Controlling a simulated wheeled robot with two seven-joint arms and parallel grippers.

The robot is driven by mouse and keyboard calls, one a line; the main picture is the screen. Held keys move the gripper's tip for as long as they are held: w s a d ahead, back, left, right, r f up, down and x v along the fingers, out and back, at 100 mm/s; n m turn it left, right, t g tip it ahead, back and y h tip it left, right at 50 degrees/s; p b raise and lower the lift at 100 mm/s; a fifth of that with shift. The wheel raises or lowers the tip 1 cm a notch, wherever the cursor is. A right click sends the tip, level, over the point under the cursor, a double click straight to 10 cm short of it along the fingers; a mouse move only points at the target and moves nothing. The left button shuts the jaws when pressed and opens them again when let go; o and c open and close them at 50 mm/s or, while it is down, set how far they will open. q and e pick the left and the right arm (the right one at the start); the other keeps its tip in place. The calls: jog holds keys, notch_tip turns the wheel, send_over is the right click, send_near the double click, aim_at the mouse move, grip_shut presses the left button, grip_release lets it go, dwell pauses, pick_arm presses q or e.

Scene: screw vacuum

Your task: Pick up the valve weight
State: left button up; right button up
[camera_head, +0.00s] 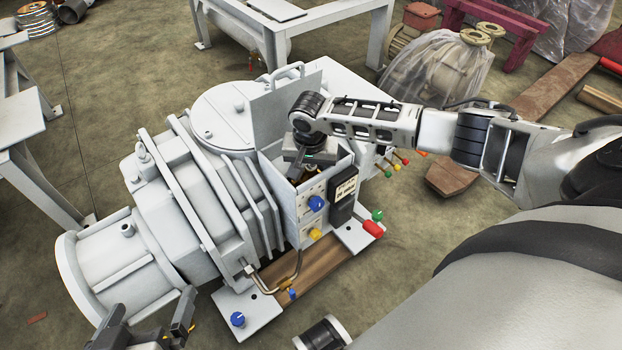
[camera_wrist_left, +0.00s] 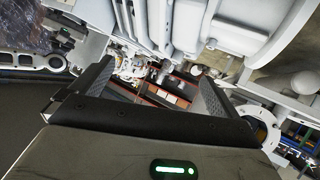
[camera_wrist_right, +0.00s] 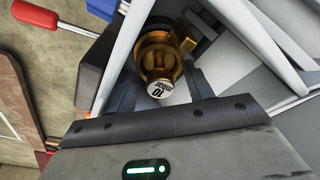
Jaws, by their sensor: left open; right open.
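The valve weight (camera_wrist_right: 157,62) is a brass-coloured cylinder with a white end marked "10 mbar". In the right wrist view it sits inside a white-walled box, between the fingers of my right gripper (camera_wrist_right: 160,92). These fingers are open, one on each side of it; I cannot tell whether either touches it. In the head view my right gripper (camera_head: 312,160) reaches down into the open box (camera_head: 300,208) on the pump, and the weight is mostly hidden. My left gripper (camera_head: 148,322) is open and empty at the lower left, near the pump's round end; it also shows in the left wrist view (camera_wrist_left: 156,88).
The large white pump (camera_head: 190,200) fills the middle. The box's lid (camera_head: 285,95) stands raised behind my right gripper. Blue, yellow, red and green knobs, such as the blue one (camera_head: 316,203), stick out near the box. White stands (camera_head: 30,150) are at the left.

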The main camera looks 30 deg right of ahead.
jog(key=c, duration=1.1)
jog(key=shift+r, duration=0.15)
